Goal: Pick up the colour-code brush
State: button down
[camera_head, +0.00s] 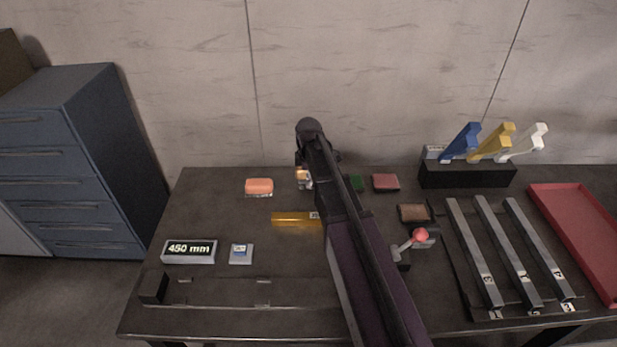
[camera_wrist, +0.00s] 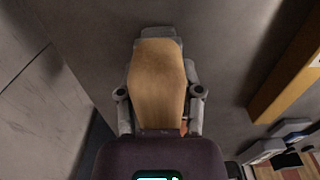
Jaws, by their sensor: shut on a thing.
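My gripper (camera_head: 304,182) is at the back middle of the table, partly hidden by my arm. In the wrist view my gripper (camera_wrist: 160,96) is shut on a tan, wood-grained piece, which I take to be the colour-code brush (camera_wrist: 157,82). Its broad wooden face fills the space between the fingers. A small tan part of the brush (camera_head: 302,174) shows under my gripper in the head view. Its bristles and any colour mark are hidden. I cannot tell whether it touches the table.
A yellow bar (camera_head: 290,219) lies just in front of my gripper. An orange block (camera_head: 259,186) is to the left; a maroon block (camera_head: 385,182) and a brown block (camera_head: 412,213) are to the right. A black stand (camera_head: 467,174) and red tray (camera_head: 583,235) are farther right.

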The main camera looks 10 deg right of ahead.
jog(key=shift+r, duration=0.1)
dwell(0.3)
notch_tip(320, 180, up, 4)
jog(key=p, duration=0.3)
jog(key=shift+f+p, duration=0.2)
jog(key=shift+p, duration=0.2)
jog(key=s+d, duration=0.1)
jog(key=s, duration=0.4)
jog(key=s+d, duration=0.2)
jog(key=s, duration=0.3)
jog(key=s+d+r+p, duration=0.1)
jog(key=s, duration=0.4)
jog(key=shift+s+d, duration=0.2)
jog(key=shift+d, duration=0.05)
jog(key=c, duration=0.9)
grip_release()
jog(key=c, duration=0.4)
